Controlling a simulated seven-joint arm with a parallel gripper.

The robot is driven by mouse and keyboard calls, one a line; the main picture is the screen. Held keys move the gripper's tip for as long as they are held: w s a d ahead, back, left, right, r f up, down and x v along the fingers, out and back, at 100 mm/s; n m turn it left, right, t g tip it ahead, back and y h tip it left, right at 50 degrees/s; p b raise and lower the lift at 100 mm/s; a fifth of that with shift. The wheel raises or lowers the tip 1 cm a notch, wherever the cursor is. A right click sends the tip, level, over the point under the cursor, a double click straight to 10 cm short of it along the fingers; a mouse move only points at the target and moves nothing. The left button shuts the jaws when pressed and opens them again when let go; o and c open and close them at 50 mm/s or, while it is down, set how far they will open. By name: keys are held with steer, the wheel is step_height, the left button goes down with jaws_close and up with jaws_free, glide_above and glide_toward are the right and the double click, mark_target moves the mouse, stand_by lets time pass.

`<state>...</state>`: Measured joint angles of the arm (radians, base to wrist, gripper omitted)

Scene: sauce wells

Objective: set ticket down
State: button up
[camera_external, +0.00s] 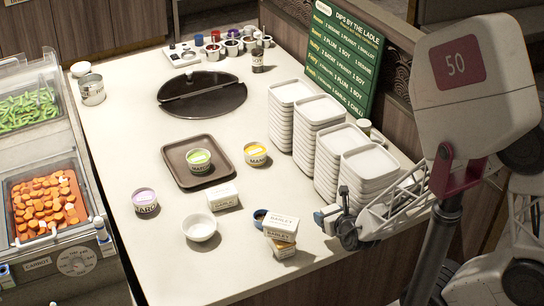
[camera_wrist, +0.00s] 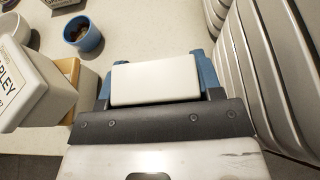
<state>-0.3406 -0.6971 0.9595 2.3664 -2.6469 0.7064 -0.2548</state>
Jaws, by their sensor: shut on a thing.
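My gripper (camera_external: 332,216) is at the right front edge of the counter, in front of the stacks of pale trays. In the wrist view my gripper (camera_wrist: 157,82) has its blue fingers closed on the sides of a plain white block (camera_wrist: 155,84), which may be the ticket; no writing shows on its visible face. In the external view the held block is hard to make out. A white box marked BARLEY (camera_external: 281,227) sits on a tan box (camera_external: 283,248), left of my gripper; it also shows in the wrist view (camera_wrist: 25,85).
A small blue cup (camera_wrist: 83,35) stands behind the boxes. The pale tray stacks (camera_external: 369,166) stand close on the right. A green menu board (camera_external: 345,55) stands behind.

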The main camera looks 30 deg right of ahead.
glide_above(293, 208)
steer(key=shift+w+f, duration=0.1)
steer(key=shift+f, duration=0.65)
steer(key=shift+f, duration=1.75)
steer(key=shift+f, duration=0.15)
steer(key=o, duration=0.9)
steer(key=shift+o, duration=0.2)
steer(key=shift+r, duration=0.2)
steer(key=shift+v, duration=6)
